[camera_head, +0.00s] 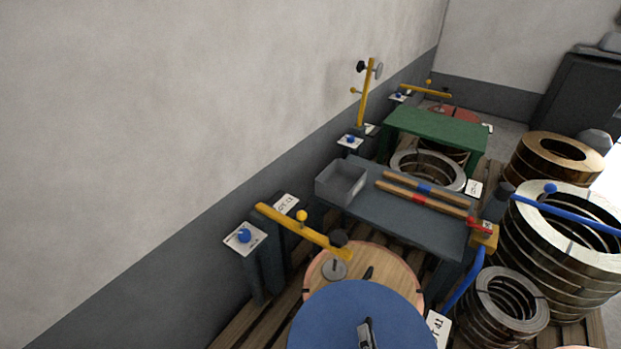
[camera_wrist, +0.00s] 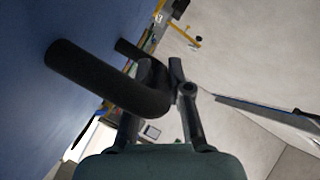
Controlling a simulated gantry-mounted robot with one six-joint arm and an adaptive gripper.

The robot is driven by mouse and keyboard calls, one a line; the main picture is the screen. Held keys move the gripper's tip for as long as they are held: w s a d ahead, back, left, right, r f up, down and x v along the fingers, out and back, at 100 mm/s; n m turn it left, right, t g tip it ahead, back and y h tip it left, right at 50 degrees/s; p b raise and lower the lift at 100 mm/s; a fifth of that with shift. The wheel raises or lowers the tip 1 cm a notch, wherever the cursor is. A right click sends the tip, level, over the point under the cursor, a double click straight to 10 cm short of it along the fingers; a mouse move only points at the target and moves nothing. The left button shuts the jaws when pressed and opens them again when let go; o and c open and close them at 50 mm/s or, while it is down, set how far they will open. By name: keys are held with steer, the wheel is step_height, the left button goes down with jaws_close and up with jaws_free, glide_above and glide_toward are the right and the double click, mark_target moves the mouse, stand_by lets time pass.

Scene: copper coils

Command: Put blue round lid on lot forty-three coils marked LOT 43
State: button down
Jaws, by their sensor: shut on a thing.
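The blue round lid (camera_head: 330,318) is at the bottom of the head view. It overlaps the near edge of a round copper-coloured top (camera_head: 395,270); I cannot tell whether they touch. In the wrist view the lid's blue face (camera_wrist: 40,110) fills the left side, tilted in that picture. My gripper (camera_wrist: 165,95) is shut on the lid's black bar handle (camera_wrist: 90,78). The lid's handle also shows in the head view (camera_head: 367,333). A tilted card (camera_head: 437,328) beside the lid seems to end in 41. Another card (camera_head: 287,206) is too blurred to read surely; no clear LOT 43 shows.
A yellow clamp arm (camera_head: 300,230) reaches over the copper-coloured top. A grey table (camera_head: 400,215) holds a grey bin (camera_head: 341,182) and wooden-handled tools (camera_head: 425,200). A green table (camera_head: 435,125) stands beyond. Steel coils (camera_head: 505,305) and a blue bar (camera_head: 570,215) crowd the right.

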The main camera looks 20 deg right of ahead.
steer(key=w+a+r+n+y+p, duration=0.1)
steer(key=w+a+r, duration=0.1)
steer(key=a+r, duration=0.35)
steer(key=w+a+r+n+y, duration=0.1)
steer(key=w+a+r+y, duration=0.1)
steer(key=a, duration=0.6)
steer(key=w+a+r+n+y+p, duration=0.1)
steer(key=w+a+r, duration=0.15)
steer(key=a, duration=0.45)
step_height(320, 180, up, 28)
steer(key=s+p, duration=0.2)
steer(key=p, duration=3.5)
steer(key=shift+s+d, duration=0.15)
steer(key=shift+s, duration=0.1)
